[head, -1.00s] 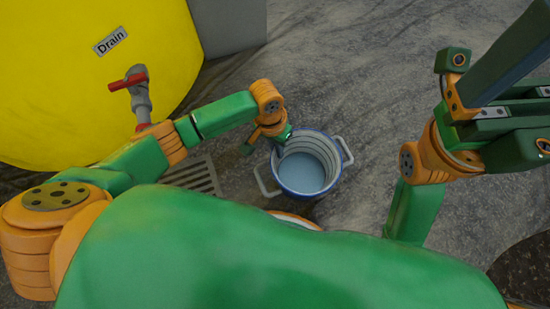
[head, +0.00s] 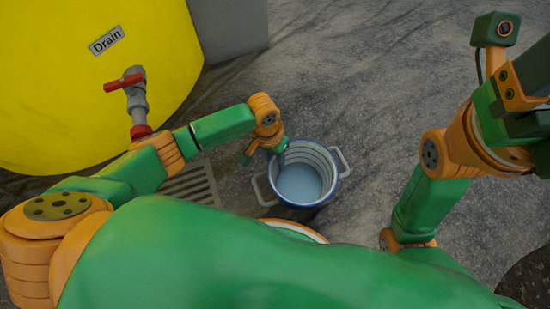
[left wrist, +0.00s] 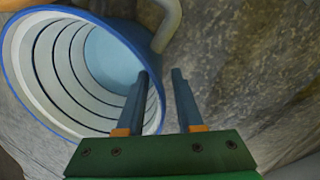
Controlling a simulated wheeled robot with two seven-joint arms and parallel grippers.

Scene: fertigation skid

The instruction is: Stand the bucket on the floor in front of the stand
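The bucket (head: 301,183) is white inside with a blue rim and two light handles. In the head view it is right of the drain grate, its mouth facing up; whether it touches the floor is hard to tell. My left gripper (head: 279,152) is at its upper left rim. In the left wrist view, the bucket (left wrist: 85,60) fills the upper left, and my left gripper (left wrist: 160,90) has its fingers apart, one over the bucket's opening and one outside the rim. My right gripper is mostly cut off at the right edge; its fingertips are unclear. I cannot identify the stand.
A yellow tank (head: 80,95) labelled Drain, with a red-handled valve (head: 130,90), stands at left. A grey block (head: 229,25) is behind it. A floor grate (head: 192,186) lies left of the bucket. Grey floor (head: 375,75) is clear above and right of the bucket.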

